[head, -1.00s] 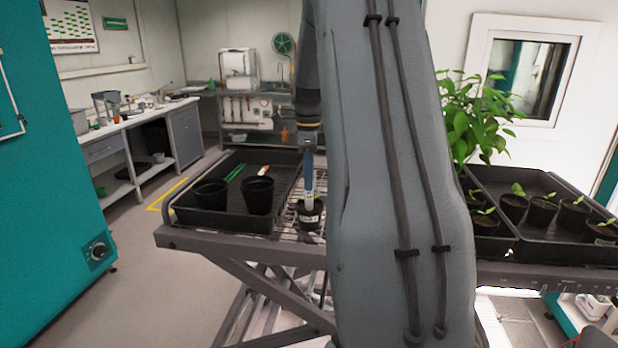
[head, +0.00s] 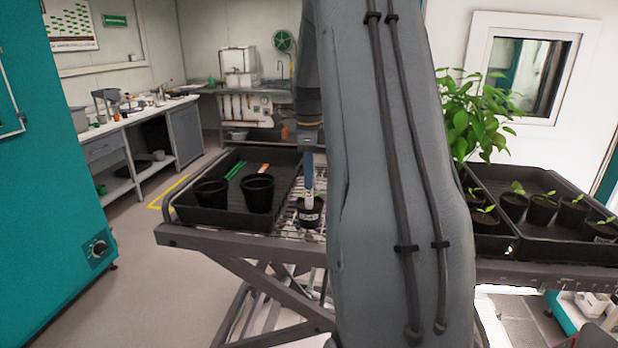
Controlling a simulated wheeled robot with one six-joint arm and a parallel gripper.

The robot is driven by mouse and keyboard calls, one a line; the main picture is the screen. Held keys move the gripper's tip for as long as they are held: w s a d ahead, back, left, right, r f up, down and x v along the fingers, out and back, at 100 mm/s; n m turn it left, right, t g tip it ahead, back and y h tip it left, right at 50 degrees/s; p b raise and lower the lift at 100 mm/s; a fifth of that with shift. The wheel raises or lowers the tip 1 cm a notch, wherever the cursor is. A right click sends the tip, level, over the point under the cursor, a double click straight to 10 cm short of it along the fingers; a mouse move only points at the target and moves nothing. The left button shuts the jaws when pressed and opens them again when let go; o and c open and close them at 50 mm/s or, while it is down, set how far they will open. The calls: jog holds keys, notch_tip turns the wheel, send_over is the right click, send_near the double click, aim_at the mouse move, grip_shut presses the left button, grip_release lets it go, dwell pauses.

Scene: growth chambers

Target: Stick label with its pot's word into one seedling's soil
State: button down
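A small dark pot (head: 310,217) with a pale word band on its front stands on the wire rack, just right of the left tray. My gripper (head: 308,188) points straight down over this pot, its tips close above the soil. A small pale piece shows at the tips; I cannot tell if it is a label or seedling. Whether the fingers are open or shut is too small to tell. Green labels (head: 236,171) and an orange-and-white label (head: 263,169) lie in the left tray. Potted seedlings (head: 541,210) stand in the right tray.
The left black tray (head: 190,232) also holds two larger black pots, one (head: 211,192) at left and another (head: 258,194) nearer my gripper. A leafy plant (head: 478,120) stands behind the right tray (head: 530,249). My arm hides the middle of the bench.

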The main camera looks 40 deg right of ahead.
jog(key=shift+f+b, duration=0.45)
jog(key=shift+f, duration=1.3)
dwell(1.0)
jog(key=c, duration=1.9)
grip_release()
jog(key=shift+r, duration=0.1)
notch_tip(320, 180, up, 7)
jog(key=b, duration=0.2)
jog(key=shift+r+b, duration=0.15)
jog(key=shift+b, duration=0.15)
notch_tip(320, 180, up, 8)
jog(key=p, duration=0.6)
jog(key=shift+r, duration=0.15)
